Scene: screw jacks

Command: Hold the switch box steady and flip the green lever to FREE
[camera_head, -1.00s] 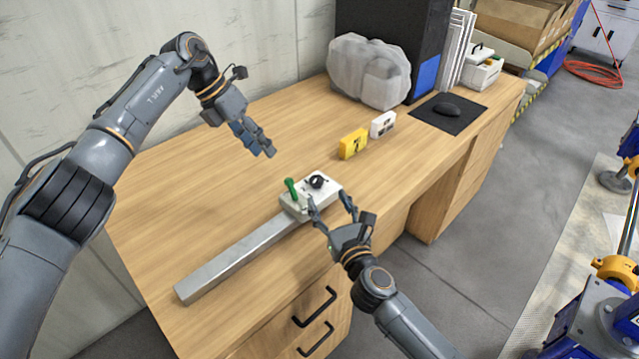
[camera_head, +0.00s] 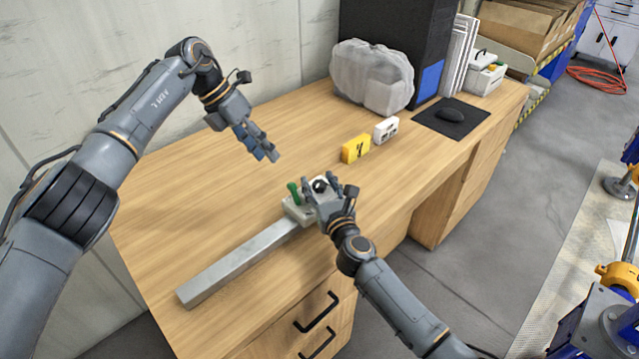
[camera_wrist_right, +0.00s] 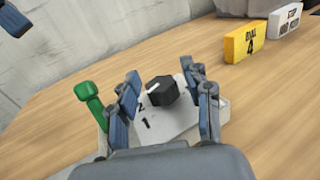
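The pale switch box (camera_head: 294,212) sits on the desk at the end of a grey metal bar (camera_head: 235,263). The green lever (camera_head: 293,192) stands up at its left side; it also shows in the right wrist view (camera_wrist_right: 89,101). A black knob (camera_wrist_right: 162,91) with a white pointer is on the box's top, beside the numbers 1 and 2. My right gripper (camera_head: 322,186) is open over the box, its fingers (camera_wrist_right: 163,85) either side of the knob, with a gap visible. My left gripper (camera_head: 266,157) hangs empty above the desk, behind the box; its finger opening is unclear.
A yellow block (camera_head: 355,149) marked 4 and a white block (camera_head: 386,130) stand behind and right of the box. A mouse (camera_head: 450,114) on a black pad, a wrapped bundle (camera_head: 372,76) and a dark tower (camera_head: 400,35) are farther back.

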